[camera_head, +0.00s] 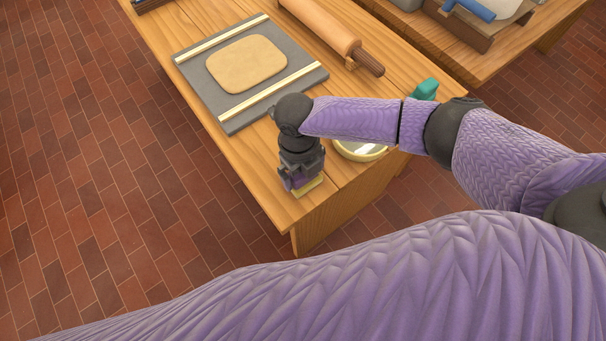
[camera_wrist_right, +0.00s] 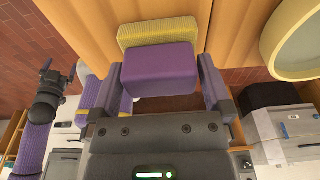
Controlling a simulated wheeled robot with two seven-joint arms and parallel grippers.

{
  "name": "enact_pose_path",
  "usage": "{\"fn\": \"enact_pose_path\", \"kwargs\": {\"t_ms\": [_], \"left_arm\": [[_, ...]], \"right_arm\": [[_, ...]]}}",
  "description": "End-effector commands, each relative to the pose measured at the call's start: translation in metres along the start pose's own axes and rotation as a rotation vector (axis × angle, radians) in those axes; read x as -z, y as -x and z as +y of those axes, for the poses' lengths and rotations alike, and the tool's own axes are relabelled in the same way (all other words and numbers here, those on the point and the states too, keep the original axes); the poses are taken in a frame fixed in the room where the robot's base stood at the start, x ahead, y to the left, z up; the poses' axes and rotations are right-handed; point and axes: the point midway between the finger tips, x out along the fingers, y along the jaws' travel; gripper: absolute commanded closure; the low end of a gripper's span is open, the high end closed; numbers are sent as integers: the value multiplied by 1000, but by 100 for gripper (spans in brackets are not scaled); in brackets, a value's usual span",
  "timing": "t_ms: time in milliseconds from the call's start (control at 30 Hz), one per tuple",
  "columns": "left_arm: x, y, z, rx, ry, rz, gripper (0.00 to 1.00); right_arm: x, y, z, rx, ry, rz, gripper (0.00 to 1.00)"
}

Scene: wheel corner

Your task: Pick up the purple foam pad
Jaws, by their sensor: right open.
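The purple foam pad (camera_wrist_right: 160,68) is at the front corner of the wooden table, between the fingers of my right gripper (camera_wrist_right: 162,88), with narrow gaps at both sides. The right gripper is open. A yellow textured layer (camera_wrist_right: 158,30) shows along the pad's far edge; I cannot tell if it is joined to the pad. In the head view my right gripper (camera_head: 302,182) points down at the corner and mostly hides the pad, with a yellow edge (camera_head: 312,187) showing beside it. At the left of the right wrist view is my left gripper (camera_wrist_right: 52,82), too small to read.
A pale yellow bowl (camera_head: 360,151) stands close to the right gripper, partly behind my arm. A grey board (camera_head: 226,113) with flat dough (camera_head: 246,64) and a rolling pin (camera_head: 335,30) lie farther back. A teal object (camera_head: 424,89) is behind my forearm. The table edge (camera_head: 334,205) is very near.

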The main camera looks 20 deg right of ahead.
Motion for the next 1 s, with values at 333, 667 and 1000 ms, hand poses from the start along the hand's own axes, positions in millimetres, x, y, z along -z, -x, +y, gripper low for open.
{"fn": "enact_pose_path", "kwargs": {"t_ms": [333, 667, 1000], "left_arm": [[1, 1, 0, 1, 0, 3, 0], [2, 2, -1, 1, 1, 4, 0], [6, 33, -2, 4, 0, 12, 0]], "right_arm": [[0, 2, 0, 0, -1, 0, 44], [0, 3, 0, 0, -1, 0, 70], [9, 83, 0, 1, 1, -4, 70]]}}
